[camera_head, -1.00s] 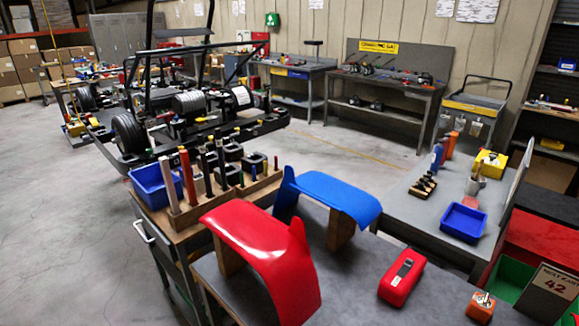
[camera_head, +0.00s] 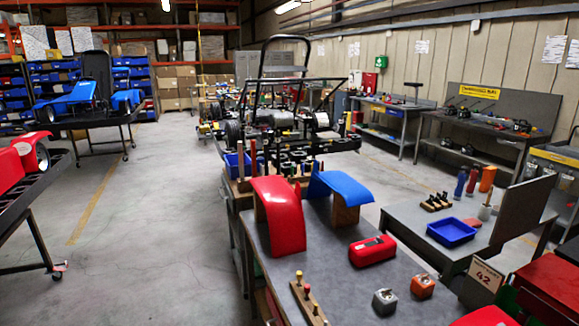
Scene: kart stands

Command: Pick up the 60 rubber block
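No number 60 can be read on any block, so I cannot tell which thing is the 60 rubber block. Two small blocks stand at the front of the grey workbench (camera_head: 335,272): a grey one (camera_head: 384,302) and an orange one (camera_head: 423,286), each with a small fitting on top. Several small black blocks (camera_head: 290,163) stand in the wooden rack behind the fenders, too small to read. My gripper is not in view.
A red fender (camera_head: 278,215) and a blue fender (camera_head: 340,187) stand on the workbench, with a red case (camera_head: 372,251) and a wooden peg strip (camera_head: 307,303). A blue tray (camera_head: 451,232) sits on the right bench. Open floor (camera_head: 150,240) lies at left.

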